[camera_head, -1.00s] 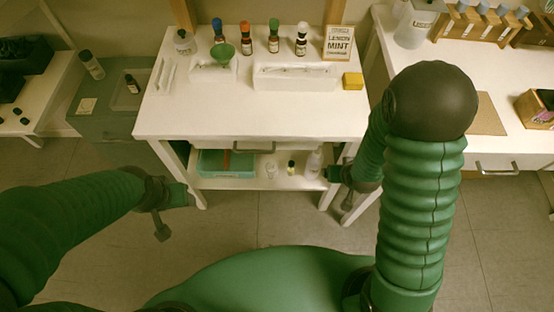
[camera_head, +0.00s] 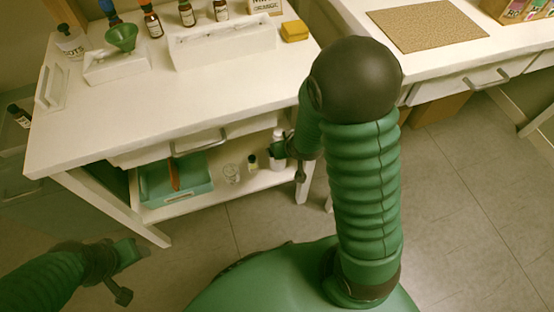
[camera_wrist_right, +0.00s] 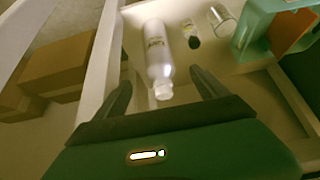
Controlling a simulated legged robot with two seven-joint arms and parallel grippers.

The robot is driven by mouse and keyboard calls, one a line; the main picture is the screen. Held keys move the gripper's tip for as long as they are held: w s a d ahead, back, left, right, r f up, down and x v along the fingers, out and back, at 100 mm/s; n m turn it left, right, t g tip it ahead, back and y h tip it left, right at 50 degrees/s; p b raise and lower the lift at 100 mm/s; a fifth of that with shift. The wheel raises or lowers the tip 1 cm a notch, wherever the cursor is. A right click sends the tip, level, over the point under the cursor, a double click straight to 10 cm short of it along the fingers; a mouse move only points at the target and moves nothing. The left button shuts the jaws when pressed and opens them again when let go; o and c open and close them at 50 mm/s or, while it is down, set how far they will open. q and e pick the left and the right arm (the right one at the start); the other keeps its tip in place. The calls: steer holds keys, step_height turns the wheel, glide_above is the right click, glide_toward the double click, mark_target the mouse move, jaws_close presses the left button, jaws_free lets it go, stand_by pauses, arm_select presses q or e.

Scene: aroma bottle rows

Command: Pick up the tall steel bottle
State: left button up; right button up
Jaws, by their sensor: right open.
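The tall bottle (camera_wrist_right: 157,50), pale and silvery with a label, stands on the lower shelf in the right wrist view, its narrow cap toward me. My right gripper (camera_wrist_right: 160,80) is open, with one finger on each side of the bottle's cap end and gaps visible; I see no contact. In the head view the bottle (camera_head: 277,162) is partly hidden by my right gripper (camera_head: 278,149) at the shelf's right end. My left gripper (camera_head: 132,262) hangs empty at lower left, away from the table; its jaw opening is unclear.
A small dark vial (camera_wrist_right: 190,36), a glass jar (camera_wrist_right: 221,20) and a teal tray (camera_wrist_right: 262,28) share the shelf. The tabletop (camera_head: 150,110) is close above, with a drawer handle (camera_head: 198,145). Cardboard boxes (camera_wrist_right: 58,66) stand beside the table.

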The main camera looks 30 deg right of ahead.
steer(key=b+x, duration=0.5)
steer(key=x, duration=0.5)
steer(key=shift+w+d+f, duration=0.2)
steer(key=shift+d+f, duration=0.05)
steer(key=shift+f, duration=0.05)
steer(key=shift+a, duration=0.1)
steer(key=c, duration=0.7)
arm_select(q)
steer(key=s+x, duration=0.1)
steer(key=x, duration=0.5)
steer(key=shift+d, duration=0.15)
arm_select(e)
steer(key=shift+r, duration=0.1)
jaws_close()
